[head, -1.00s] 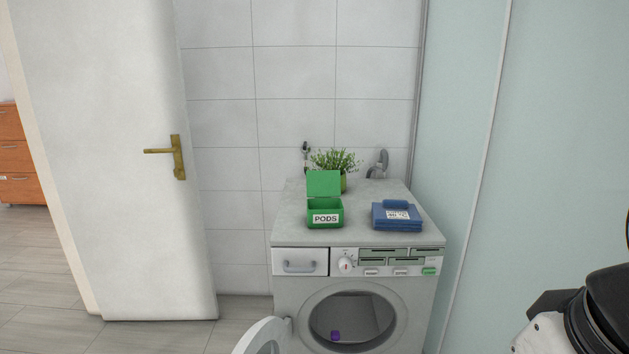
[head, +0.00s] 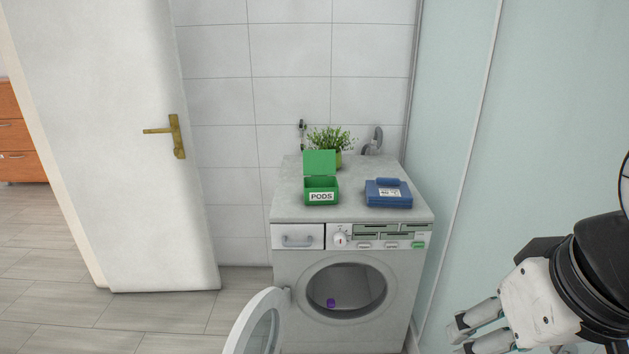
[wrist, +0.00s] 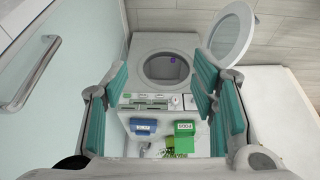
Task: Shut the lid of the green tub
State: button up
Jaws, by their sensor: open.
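The green tub (head: 322,196), labelled PODS, stands on top of the washing machine with its green lid (head: 319,163) raised upright at the back. The wrist view shows the scene upside down, with the green tub (wrist: 184,128) at the lower middle. My gripper (head: 468,338) is at the lower right of the head view, well to the right of the tub and lower in the picture. In the wrist view its teal-padded fingers (wrist: 160,100) are spread apart with nothing between them. The inside of the tub is mostly hidden by its front wall.
A blue box (head: 388,195) sits right of the tub on the washing machine top (head: 290,207). A potted plant (head: 332,140) and a tap (head: 374,141) are behind. The washer's round door (head: 262,325) hangs open, with a purple item (head: 331,302) inside. A pale glass panel (head: 470,150) borders the right.

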aim_at(316, 162)
jog(key=i+j+u, duration=0.15)
jog(key=i, duration=0.3)
jog(key=i+j+u, duration=0.2)
jog(key=i, duration=0.25)
jog(key=i+j+u, duration=0.15)
jog(key=i, duration=0.3)
